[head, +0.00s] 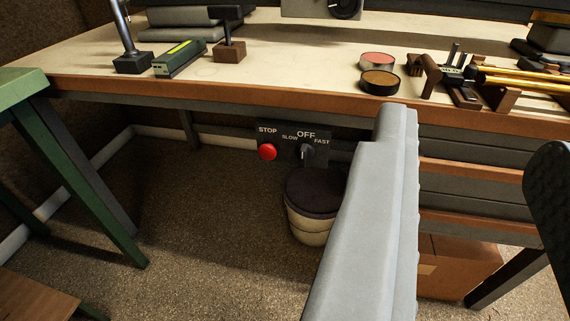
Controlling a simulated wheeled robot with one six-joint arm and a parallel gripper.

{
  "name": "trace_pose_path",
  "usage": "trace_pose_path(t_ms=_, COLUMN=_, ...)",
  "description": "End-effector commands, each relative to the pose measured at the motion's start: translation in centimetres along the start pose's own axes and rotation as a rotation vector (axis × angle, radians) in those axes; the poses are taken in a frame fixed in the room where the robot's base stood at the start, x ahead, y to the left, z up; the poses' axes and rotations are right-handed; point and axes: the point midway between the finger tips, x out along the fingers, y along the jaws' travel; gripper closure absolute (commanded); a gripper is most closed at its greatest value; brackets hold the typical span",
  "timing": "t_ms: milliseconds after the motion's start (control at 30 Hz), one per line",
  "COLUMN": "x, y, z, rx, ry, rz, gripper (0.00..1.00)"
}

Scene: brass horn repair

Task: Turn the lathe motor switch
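The motor switch (307,153) is a small dark knob on a dark panel under the front edge of the workbench. The panel carries the labels SLOW, OFF and FAST around the knob. The knob looks about upright, towards OFF, but it is too small to be sure. A red STOP button (267,152) sits just left of it. My gripper (475,130) reaches in from the lower right, with a large grey finger and a dark textured finger at the right edge. The fingers are wide apart with nothing between them. The grey finger appears right of the switch, not touching it.
A round dark-topped stool (315,195) stands just below the switch panel. The workbench (290,65) holds tins, tools and brass tubes. Drawers (475,180) and a cardboard box (455,265) are at right. A green table (25,80) is at left, with open floor between.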

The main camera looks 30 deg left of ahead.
Motion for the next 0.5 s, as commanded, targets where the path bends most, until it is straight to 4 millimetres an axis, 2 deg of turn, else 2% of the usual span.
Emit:
trace_pose_path(t_ms=33, x=1.4, y=-0.5, z=1.4, rx=0.000, ry=-0.007, rz=-0.010, gripper=0.65)
trace_pose_path(t_ms=200, x=5.0, y=-2.2, z=5.2, rx=0.000, ry=-0.003, rz=-0.036, gripper=0.65)
trace_pose_path(t_ms=500, x=10.1, y=-5.4, z=12.6, rx=-0.002, ry=0.006, rz=-0.081, gripper=0.65)
